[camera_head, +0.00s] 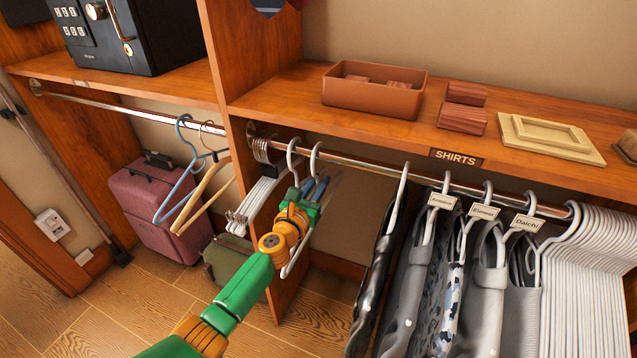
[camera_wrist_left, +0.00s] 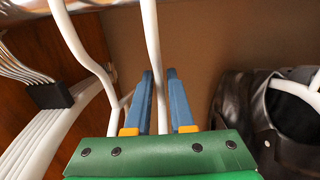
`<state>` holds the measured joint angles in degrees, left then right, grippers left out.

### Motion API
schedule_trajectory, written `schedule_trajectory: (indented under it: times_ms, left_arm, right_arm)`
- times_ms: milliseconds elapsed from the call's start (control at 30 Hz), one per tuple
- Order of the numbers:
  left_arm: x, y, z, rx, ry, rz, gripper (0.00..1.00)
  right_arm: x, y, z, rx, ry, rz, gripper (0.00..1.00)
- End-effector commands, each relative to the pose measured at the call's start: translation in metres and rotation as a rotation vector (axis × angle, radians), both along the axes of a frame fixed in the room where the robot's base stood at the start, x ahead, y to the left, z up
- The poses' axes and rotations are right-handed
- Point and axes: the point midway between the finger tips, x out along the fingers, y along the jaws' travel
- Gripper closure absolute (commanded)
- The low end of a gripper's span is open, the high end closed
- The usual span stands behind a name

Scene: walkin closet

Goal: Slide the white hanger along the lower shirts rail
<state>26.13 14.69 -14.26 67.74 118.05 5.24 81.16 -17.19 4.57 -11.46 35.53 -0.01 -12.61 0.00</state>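The lower shirts rail (camera_head: 350,161) runs under the shelf with the SHIRTS sign. A white hanger (camera_head: 315,161) hangs on it, and its stem shows between my left gripper's fingers in the left wrist view (camera_wrist_left: 153,40). My left gripper (camera_head: 316,187) is just below the hook; its blue fingers (camera_wrist_left: 161,85) stand apart on either side of the stem, with a narrow gap seen beside it. A second white hanger (camera_head: 292,158) hangs just left of it, also shown in the left wrist view (camera_wrist_left: 82,40). My right gripper is not in view.
Bunched white hangers (camera_head: 255,197) hang at the rail's left end near the wooden divider (camera_head: 232,80). To the right hang a dark leather garment (camera_head: 375,265) and several shirts with name tags. The rail between my gripper and that garment is clear.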

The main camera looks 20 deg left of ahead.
Motion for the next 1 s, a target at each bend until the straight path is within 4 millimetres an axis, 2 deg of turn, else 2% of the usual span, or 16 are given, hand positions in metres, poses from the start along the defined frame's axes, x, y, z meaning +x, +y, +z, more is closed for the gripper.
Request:
schedule_trajectory:
  times_ms: [33, 67, 367, 467, 733, 833, 1000]
  left_arm:
    - [0.000, 0.000, 0.000, 0.000, 0.000, 0.000, 0.62]
    - [0.000, 0.000, 0.000, 0.000, 0.000, 0.000, 0.54]
    - [-0.001, 0.000, 0.000, 0.000, 0.000, 0.000, 0.54]
    - [-0.011, 0.000, 0.002, 0.000, 0.002, 0.000, 0.54]
    - [-0.060, 0.002, 0.001, 0.000, 0.002, -0.001, 0.54]
    - [-0.069, 0.002, 0.000, 0.000, 0.001, 0.000, 0.54]
    - [-0.071, 0.003, 0.000, 0.000, 0.000, 0.001, 0.54]
  right_arm:
    - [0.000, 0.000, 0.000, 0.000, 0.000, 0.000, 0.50]
    - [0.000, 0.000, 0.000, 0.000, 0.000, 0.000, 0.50]
    - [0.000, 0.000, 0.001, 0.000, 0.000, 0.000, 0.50]
    - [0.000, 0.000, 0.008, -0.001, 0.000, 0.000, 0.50]
    - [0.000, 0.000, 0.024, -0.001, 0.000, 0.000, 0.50]
    - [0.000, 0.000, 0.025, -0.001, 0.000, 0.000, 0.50]
    - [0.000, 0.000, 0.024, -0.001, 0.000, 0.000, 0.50]
